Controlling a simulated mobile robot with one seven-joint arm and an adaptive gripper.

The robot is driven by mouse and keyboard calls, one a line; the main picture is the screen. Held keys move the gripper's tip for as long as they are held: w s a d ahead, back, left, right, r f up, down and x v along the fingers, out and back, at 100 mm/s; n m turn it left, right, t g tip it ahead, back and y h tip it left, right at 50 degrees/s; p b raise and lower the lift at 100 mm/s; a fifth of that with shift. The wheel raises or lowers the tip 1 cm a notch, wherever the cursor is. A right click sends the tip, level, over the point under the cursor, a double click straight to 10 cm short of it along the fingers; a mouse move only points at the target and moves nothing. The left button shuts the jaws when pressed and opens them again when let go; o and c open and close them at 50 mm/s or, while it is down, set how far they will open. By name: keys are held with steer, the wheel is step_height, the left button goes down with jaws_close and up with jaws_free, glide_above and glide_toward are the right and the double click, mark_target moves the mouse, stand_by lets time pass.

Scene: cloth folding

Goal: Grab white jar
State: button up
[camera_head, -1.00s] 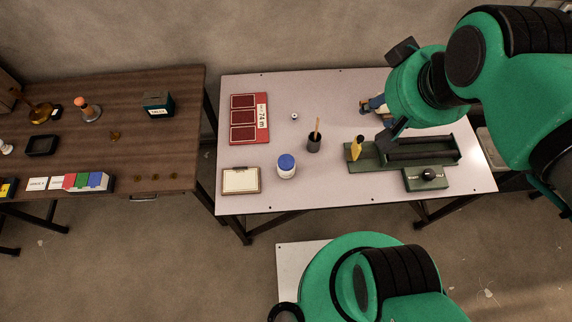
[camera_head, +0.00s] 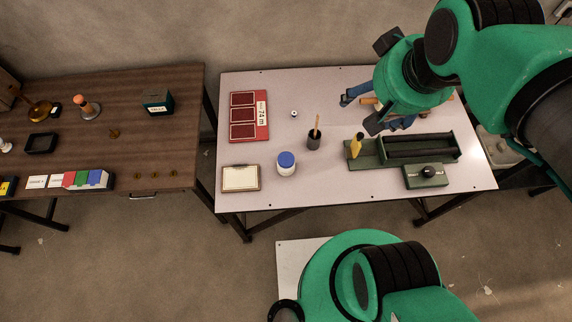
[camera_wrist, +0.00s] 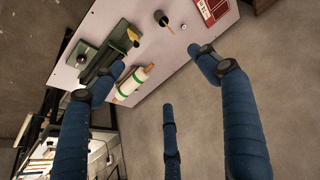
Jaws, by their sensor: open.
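The white jar (camera_head: 287,169) with a blue lid stands upright near the front of the pale table in the head view, just right of a clipboard. I do not see it in the wrist view. My gripper (camera_head: 368,110) is over the back right part of the table, to the right of and behind the jar, well apart from it. The wrist view shows its blue fingers (camera_wrist: 158,62) spread wide, with nothing between them.
A black cup (camera_head: 313,143) with a wooden stick stands behind and right of the jar. A green tray holder (camera_head: 366,162) with a yellow item and a green control box (camera_head: 426,183) are at right. A white-green roll (camera_wrist: 133,84) lies near my fingers. A red panel (camera_head: 263,130) lies back left.

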steer(key=w+a+f+g, duration=0.1)
steer(key=w+a+f, duration=0.3)
steer(key=w+f, duration=0.3)
steer(key=m+g+b, duration=0.2)
steer(key=g, duration=0.2)
glide_above(286, 159)
step_height(286, 159, down, 32)
steer(key=shift+w+f, duration=0.1)
steer(key=shift+f, duration=0.05)
steer(key=shift+a+f, duration=0.15)
steer(key=shift+f, duration=0.25)
steer(key=shift+f+b, duration=0.65)
steer(key=shift+f, duration=3.65)
